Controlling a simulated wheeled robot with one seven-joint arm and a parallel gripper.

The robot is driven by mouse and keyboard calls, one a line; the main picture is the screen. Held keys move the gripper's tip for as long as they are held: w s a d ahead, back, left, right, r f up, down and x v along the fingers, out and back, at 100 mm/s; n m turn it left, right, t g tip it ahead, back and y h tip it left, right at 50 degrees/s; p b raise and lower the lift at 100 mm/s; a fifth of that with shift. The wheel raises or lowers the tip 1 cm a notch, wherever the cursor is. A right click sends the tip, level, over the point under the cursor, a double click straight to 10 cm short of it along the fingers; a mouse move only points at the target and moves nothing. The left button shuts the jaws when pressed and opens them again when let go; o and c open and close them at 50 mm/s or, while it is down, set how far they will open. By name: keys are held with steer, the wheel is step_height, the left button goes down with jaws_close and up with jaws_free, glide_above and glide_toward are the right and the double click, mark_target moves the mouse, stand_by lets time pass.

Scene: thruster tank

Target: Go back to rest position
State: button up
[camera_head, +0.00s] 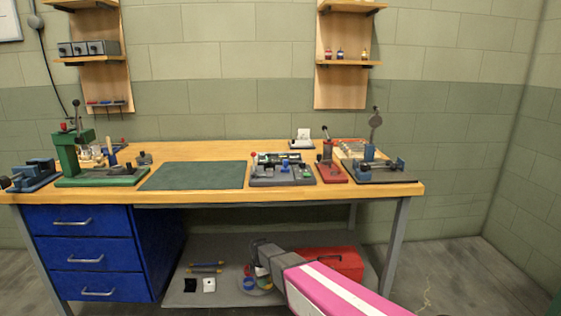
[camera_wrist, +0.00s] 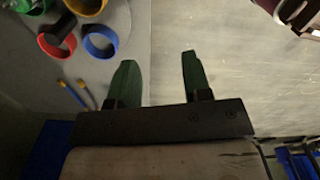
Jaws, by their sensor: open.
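My gripper (camera_wrist: 157,78) shows in the wrist view with its two green fingers apart and nothing between them. Beyond the fingers are the edge of a grey surface and bare floor. In the head view my pink and white arm reaches in from the bottom right. Its dark end is low in front of the workbench (camera_head: 290,197), near the lower shelf (camera_head: 215,270). The fingertips cannot be made out in that view.
Coloured rings, including a blue one (camera_wrist: 101,41), lie on the grey surface left of my fingers. A red toolbox (camera_head: 335,262) sits behind my arm. Blue drawers (camera_head: 90,252) stand at left. The bench top holds several fixtures around a green mat (camera_head: 195,176). Floor at right is mostly clear.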

steer(key=s+d+r+m, duration=0.5)
steer(key=d+m, duration=0.2)
steer(key=d, duration=0.2)
steer(key=s+d+r+m, duration=0.5)
steer(key=d+r+m, duration=0.1)
steer(key=d, duration=0.3)
steer(key=s+d+r+m, duration=0.5)
steer(key=d+m, duration=0.3)
steer(key=d, duration=0.1)
steer(key=shift+s+d+r+m, duration=0.3)
steer(key=shift+d+r, duration=0.05)
